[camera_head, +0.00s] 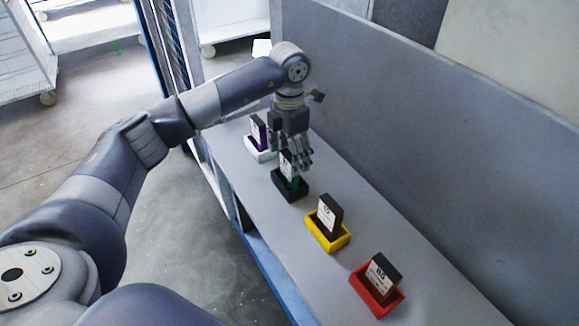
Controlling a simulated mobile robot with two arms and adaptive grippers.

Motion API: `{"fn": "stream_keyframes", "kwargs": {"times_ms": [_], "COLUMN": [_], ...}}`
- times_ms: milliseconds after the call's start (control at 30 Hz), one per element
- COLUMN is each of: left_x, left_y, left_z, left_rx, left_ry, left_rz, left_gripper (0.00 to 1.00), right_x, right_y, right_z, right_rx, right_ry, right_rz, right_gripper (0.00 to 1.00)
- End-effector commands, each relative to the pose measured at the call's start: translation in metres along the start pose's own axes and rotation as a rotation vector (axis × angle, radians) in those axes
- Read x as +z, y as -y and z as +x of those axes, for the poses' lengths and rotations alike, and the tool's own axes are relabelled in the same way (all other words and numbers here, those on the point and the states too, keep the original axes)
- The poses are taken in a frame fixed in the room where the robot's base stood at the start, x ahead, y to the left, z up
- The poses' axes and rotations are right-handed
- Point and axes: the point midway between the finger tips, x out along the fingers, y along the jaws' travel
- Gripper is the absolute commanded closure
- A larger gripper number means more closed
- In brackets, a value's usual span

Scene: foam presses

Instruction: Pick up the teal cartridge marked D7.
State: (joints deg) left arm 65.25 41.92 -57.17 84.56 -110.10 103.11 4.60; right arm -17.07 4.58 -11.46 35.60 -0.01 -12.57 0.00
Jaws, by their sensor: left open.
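A teal cartridge (293,184) with a white label stands in a black holder (292,195) on the grey shelf. Its marking is too small to read, and its upper part is partly hidden by my left gripper. My left gripper (293,160) points down over this cartridge, with its fingers open around or just in front of its top. I cannot tell whether the fingers touch it. My right gripper is not in view.
A purple cartridge (258,130) stands in a white holder (258,149) just behind. Nearer stand dark cartridges in a yellow holder (318,236) and a red holder (368,295). A grey wall panel (420,140) bounds the shelf (350,195) on the right.

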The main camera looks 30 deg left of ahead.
Motion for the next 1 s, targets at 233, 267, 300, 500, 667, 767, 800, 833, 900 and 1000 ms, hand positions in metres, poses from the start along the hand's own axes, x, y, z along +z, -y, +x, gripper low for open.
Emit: {"fn": "stream_keyframes", "kwargs": {"times_ms": [233, 267, 300, 500, 667, 767, 800, 833, 900, 1000], "left_x": [0.0, 0.0, 0.0, 0.0, 0.0, 0.0, 0.0, 0.0, 0.0, 0.001], "left_y": [0.0, 0.0, 0.0, 0.0, 0.0, 0.0, 0.0, 0.0, 0.0, 0.0], "left_z": [0.015, 0.015, 0.016, 0.015, 0.015, 0.015, 0.015, 0.015, 0.015, 0.013], "left_rx": [0.0, 0.001, 0.0, 0.0, 0.0, 0.0, 0.0, 0.0, 0.0, 0.001], "left_ry": [0.004, 0.004, 0.004, 0.003, 0.003, 0.003, 0.003, 0.003, 0.003, 0.004], "left_rz": [-0.001, -0.001, -0.001, -0.001, -0.001, -0.001, -0.001, -0.001, -0.001, -0.001], "left_gripper": [0.27, 0.27, 0.27, 0.56, 0.88, 0.88, 0.88, 0.88, 0.88, 0.88], "right_x": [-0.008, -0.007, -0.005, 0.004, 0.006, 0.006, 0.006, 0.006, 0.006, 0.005], "right_y": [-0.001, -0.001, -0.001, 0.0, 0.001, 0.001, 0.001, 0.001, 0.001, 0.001], "right_z": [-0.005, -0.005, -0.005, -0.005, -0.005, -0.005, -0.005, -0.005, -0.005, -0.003], "right_rx": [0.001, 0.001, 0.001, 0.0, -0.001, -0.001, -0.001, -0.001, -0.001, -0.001], "right_ry": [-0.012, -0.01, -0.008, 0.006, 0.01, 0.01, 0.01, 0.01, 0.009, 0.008], "right_rz": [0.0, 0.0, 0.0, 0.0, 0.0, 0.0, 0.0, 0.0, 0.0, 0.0], "right_gripper": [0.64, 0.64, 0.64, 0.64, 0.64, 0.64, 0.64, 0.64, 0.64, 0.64]}}
